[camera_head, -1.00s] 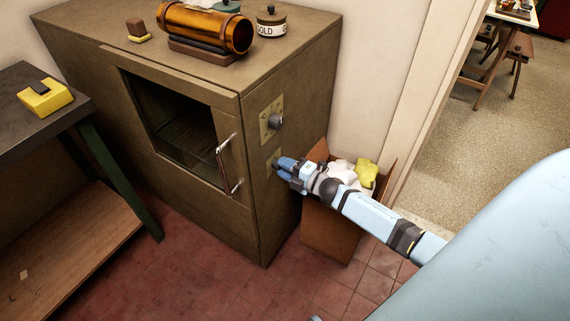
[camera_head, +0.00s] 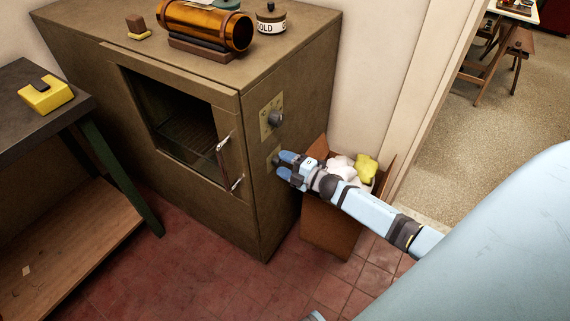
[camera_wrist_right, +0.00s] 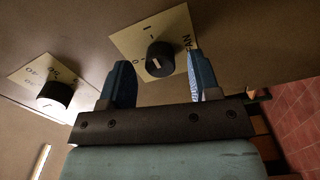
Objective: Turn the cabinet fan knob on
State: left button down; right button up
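The cabinet (camera_head: 215,75) is a brown metal box with a windowed door. The fan knob (camera_wrist_right: 160,59) is black and round, on a cream plate marked FAN, 0 and I. It has a pale line on its face; I cannot tell exactly which mark it points to. My right gripper (camera_head: 281,165) is open and empty at the cabinet's right side, by the lower plate (camera_head: 271,158). In the wrist view, the right gripper (camera_wrist_right: 158,75) has its fingers on either side of the fan knob, with gaps showing. My left gripper is out of view.
A second, numbered knob (camera_wrist_right: 54,96) sits beside the fan plate; it is the upper knob (camera_head: 276,119) in the head view. A cardboard box (camera_head: 328,228) with rags stands under my right arm. The door handle (camera_head: 224,160) is left of the gripper.

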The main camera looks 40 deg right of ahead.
jog(key=v, duration=1.4)
jog(key=shift+p, duration=0.4)
jog(key=shift+w, duration=0.1)
jog(key=shift+f, duration=0.1)
